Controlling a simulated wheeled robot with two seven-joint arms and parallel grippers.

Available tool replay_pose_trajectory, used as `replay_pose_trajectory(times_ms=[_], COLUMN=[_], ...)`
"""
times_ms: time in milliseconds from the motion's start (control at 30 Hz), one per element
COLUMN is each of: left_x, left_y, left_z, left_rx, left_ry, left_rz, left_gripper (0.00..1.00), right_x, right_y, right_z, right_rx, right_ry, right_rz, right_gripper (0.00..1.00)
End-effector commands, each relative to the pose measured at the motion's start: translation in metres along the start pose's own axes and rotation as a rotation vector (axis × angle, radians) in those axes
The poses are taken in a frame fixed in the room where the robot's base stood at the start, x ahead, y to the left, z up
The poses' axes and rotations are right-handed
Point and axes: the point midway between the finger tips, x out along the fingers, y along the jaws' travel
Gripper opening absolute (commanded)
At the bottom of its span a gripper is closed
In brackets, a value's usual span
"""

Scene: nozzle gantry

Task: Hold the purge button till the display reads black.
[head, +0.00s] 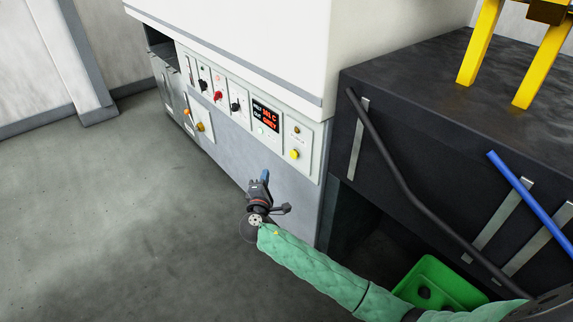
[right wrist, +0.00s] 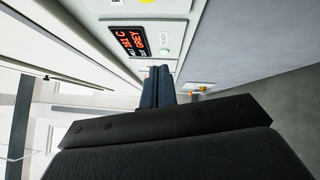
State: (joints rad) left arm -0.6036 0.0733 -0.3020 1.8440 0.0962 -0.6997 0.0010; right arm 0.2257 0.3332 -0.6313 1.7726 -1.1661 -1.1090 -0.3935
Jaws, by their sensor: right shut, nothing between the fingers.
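The display (head: 266,116) on the white control panel is lit in red; in the right wrist view (right wrist: 130,41) its lower line reads GREY. A yellow button (head: 294,154) sits right of and below the display; a yellow edge shows at the top of the right wrist view (right wrist: 148,1). Its label is too small to read, so I cannot confirm it is the purge button. My right gripper (head: 266,175) is shut and empty, its bluish fingers (right wrist: 158,74) before the panel. In the head view it is below and left of the yellow button, apart from it. My left gripper is out of view.
Red and black knobs (head: 218,97) sit left of the display, and a small amber lamp (head: 297,130) above the yellow button. A dark bench (head: 420,120) with a black bar and blue rod stands right. A green bin (head: 445,280) is underneath. The floor at left is clear.

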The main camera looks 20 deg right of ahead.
Motion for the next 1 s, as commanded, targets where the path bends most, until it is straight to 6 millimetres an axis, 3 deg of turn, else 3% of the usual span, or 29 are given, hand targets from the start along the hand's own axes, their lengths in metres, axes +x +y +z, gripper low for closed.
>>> replay_pose_trajectory(times_ms=[200, 333, 1000], left_x=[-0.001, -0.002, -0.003], left_y=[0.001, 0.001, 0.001], left_z=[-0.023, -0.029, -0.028], left_rx=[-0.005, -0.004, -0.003], left_ry=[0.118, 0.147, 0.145], left_rz=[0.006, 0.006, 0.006], left_gripper=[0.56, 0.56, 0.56], right_x=[-0.002, -0.002, 0.007], right_y=[0.026, 0.026, 0.023], right_z=[0.008, 0.007, 0.015], right_rx=[-0.233, -0.298, -0.326], right_ry=[-0.057, -0.060, -0.062], right_rz=[0.137, 0.139, 0.137], right_gripper=[0.00, 0.00, 0.00])
